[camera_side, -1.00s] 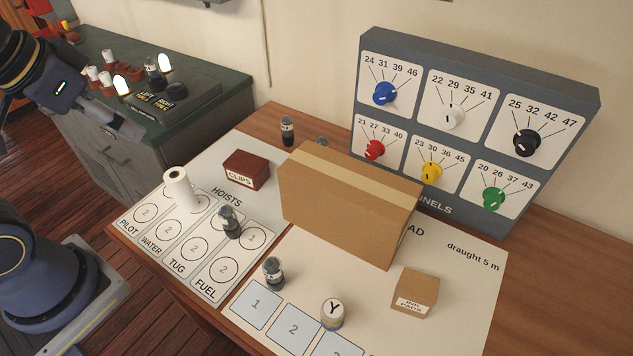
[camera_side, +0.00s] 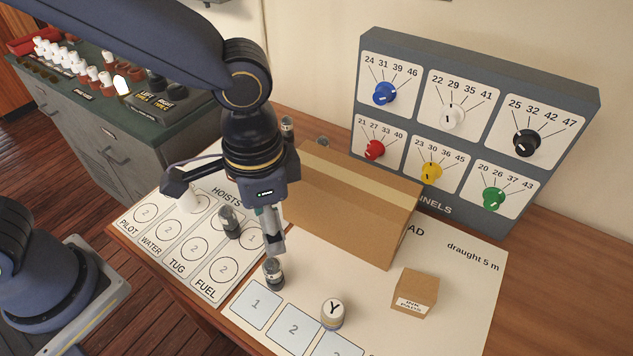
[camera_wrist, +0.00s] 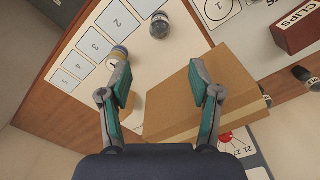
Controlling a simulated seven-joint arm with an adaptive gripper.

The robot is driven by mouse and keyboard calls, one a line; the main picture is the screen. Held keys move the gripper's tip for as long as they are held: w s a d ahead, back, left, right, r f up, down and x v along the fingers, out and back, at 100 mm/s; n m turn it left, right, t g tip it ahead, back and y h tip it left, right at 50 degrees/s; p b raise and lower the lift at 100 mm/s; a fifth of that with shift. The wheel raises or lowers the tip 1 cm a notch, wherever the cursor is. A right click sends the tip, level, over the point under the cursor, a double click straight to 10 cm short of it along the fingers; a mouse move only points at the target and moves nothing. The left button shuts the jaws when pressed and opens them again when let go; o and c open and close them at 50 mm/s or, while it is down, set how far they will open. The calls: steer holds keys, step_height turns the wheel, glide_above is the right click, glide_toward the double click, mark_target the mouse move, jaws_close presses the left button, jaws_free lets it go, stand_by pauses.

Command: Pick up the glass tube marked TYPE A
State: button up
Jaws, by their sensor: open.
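Several small dark glass tubes with grey bands stand on the desk. One (camera_side: 273,272) stands just above square 1, one (camera_side: 230,222) on the hoists sheet, and one (camera_side: 287,127) behind the carton. Only the top of another (camera_side: 322,142) shows over the carton. Their markings are too small to read, so I cannot tell which is TYPE A. My gripper (camera_side: 271,228) points down above and behind the tube near square 1. In the wrist view my gripper (camera_wrist: 160,83) is open and empty, with that tube (camera_wrist: 160,25) beyond the fingertips.
A large carton (camera_side: 350,215) stands right beside my gripper. A Y-marked jar (camera_side: 332,313) and an ink pads box (camera_side: 414,293) stand to the right. The dial panel (camera_side: 470,130) rises behind; a console (camera_side: 165,140) stands at back left.

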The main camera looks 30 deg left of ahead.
mark_target(274, 259)
step_height(274, 259, down, 10)
steer(key=shift+a, duration=0.1)
steer(key=shift+s+a+f, duration=0.1)
steer(key=shift+s+f, duration=0.05)
steer(key=shift+f, duration=1.2)
steer(key=shift+s+f, duration=0.1)
steer(key=shift+f, duration=1.25)
steer(key=shift+c, duration=0.3)
